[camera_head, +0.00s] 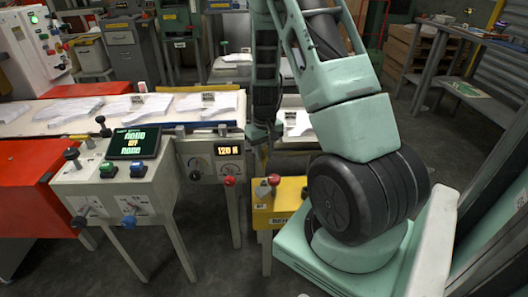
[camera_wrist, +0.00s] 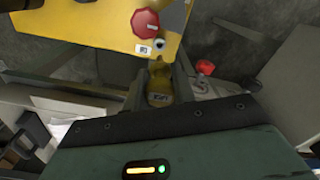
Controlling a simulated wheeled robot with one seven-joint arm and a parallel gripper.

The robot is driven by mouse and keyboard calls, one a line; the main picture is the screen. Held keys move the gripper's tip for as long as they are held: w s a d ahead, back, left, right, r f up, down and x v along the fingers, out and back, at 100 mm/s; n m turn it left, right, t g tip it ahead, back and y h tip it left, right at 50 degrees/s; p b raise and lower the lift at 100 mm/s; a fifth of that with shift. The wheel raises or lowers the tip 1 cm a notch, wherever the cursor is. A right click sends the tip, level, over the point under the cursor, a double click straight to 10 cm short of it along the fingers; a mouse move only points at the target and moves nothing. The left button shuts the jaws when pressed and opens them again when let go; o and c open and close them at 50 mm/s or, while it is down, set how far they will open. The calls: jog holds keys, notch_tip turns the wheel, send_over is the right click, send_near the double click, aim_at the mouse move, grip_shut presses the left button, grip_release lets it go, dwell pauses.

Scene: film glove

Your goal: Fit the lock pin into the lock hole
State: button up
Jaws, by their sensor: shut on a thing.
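In the wrist view my gripper (camera_wrist: 159,72) is shut on a brass-yellow lock pin (camera_wrist: 160,86), with one grey finger on each side of it. A yellow box (camera_wrist: 95,25) lies just beyond the fingertips. On it is a small round grey-white fitting with a dark centre (camera_wrist: 160,45), which looks like the lock hole. The pin's far end points toward this fitting; I cannot tell whether they touch. In the head view the yellow box (camera_head: 288,203) stands below my arm; the pin cannot be made out there.
A red octagonal piece (camera_wrist: 146,23) and a small white label (camera_wrist: 143,49) are on the yellow box beside the fitting. A red knob (camera_wrist: 205,67) is right of my fingers. In the head view a control console (camera_head: 122,180) and a conveyor (camera_head: 60,117) stand left.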

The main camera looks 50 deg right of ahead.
aim_at(264, 167)
jog(key=shift+f+b, duration=2.4)
jog(key=shift+f, duration=0.9)
jog(key=shift+f+b, duration=0.75)
jog(key=shift+f, duration=0.3)
jog(key=o, duration=1)
jog(key=shift+o, duration=0.2)
